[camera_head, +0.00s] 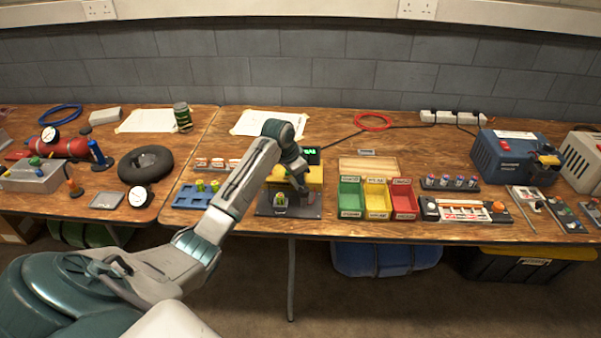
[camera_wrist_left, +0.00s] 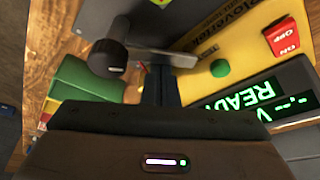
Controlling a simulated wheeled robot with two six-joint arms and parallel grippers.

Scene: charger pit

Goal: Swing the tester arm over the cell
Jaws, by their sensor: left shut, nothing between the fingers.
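The yellow tester (camera_head: 283,172) stands on a dark base plate (camera_head: 306,211) near the table's front edge, with a green display at its back. In the left wrist view the yellow tester panel (camera_wrist_left: 236,32) has a display reading READY, a green button and a red OFF/ON switch. A dark knob on a grey post, apparently the tester arm (camera_wrist_left: 108,58), lies left of my fingers. A small cell (camera_head: 280,200) shows at the front of the base. My left gripper (camera_head: 302,187) is shut and empty over the tester's right side; its fingertips (camera_wrist_left: 161,82) seem apart from the knob.
Green, yellow and red bins (camera_head: 377,214) stand close right of the tester. A blue tray (camera_head: 190,197) with cells lies left. A black cable runs behind it to a power strip (camera_head: 450,117). The wood between tray and tester is partly hidden by my arm.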

